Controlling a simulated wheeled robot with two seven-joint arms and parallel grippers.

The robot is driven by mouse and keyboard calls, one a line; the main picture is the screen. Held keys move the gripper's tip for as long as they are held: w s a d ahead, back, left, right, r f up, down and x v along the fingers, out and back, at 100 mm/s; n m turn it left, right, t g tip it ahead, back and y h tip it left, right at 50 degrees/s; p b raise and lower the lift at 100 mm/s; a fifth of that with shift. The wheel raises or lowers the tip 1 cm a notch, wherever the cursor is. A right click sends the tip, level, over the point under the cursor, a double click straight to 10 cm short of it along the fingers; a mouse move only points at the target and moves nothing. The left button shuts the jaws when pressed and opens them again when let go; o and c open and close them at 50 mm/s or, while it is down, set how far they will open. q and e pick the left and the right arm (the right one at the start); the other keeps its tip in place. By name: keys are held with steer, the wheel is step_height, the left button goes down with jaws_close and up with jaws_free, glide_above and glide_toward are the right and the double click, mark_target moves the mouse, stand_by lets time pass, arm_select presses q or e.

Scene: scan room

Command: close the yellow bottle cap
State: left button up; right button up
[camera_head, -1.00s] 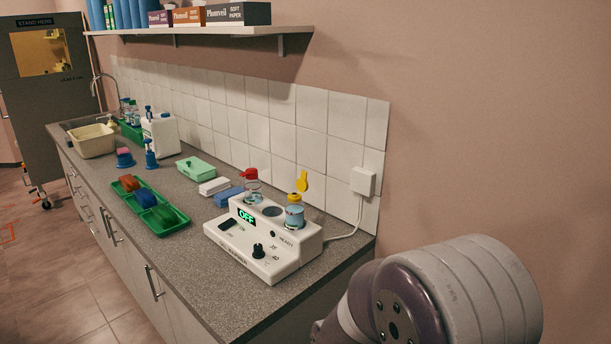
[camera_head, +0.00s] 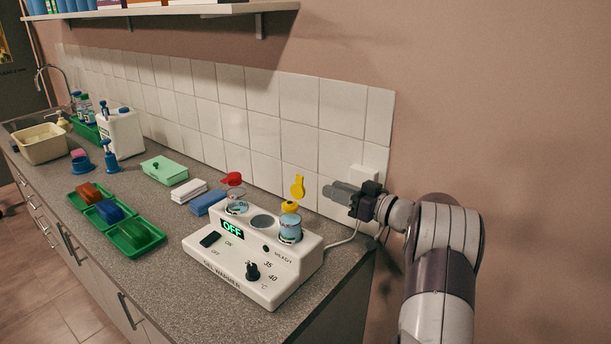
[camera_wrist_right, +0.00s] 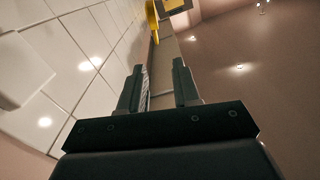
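The yellow bottle cap (camera_head: 298,187) is flipped up and stands upright on its yellow collar, above the bottle (camera_head: 290,229) in the right well of the gel warmer (camera_head: 240,262). My right gripper (camera_head: 338,192) is just right of the cap, level with it and apart from it. In the right wrist view its two fingers (camera_wrist_right: 159,88) are spread with nothing between them. The yellow cap (camera_wrist_right: 152,18) shows there past the fingertips at the top. My left gripper is not in view.
A bottle with a raised red cap (camera_head: 232,180) stands in the warmer's left well; the middle well is empty. A wall socket box (camera_head: 368,178) and cable are close behind my right gripper. Blue and white blocks, green trays (camera_head: 137,237) and a shelf (camera_head: 170,10) are around.

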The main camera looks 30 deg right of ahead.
mark_target(303, 178)
steer(key=x, duration=0.3)
steer(key=p+x, duration=0.1)
steer(key=x, duration=0.5)
steer(key=shift+w+d+f, duration=0.15)
steer(key=shift+w+f, duration=0.05)
steer(key=shift+f, duration=0.05)
steer(key=shift+w+r, duration=0.1)
steer(key=shift+w, duration=0.2)
steer(key=shift+w+f, duration=0.2)
steer(key=shift+w, duration=0.05)
steer(key=shift+s+r, duration=0.1)
steer(key=shift+s, duration=0.05)
jaws_close()
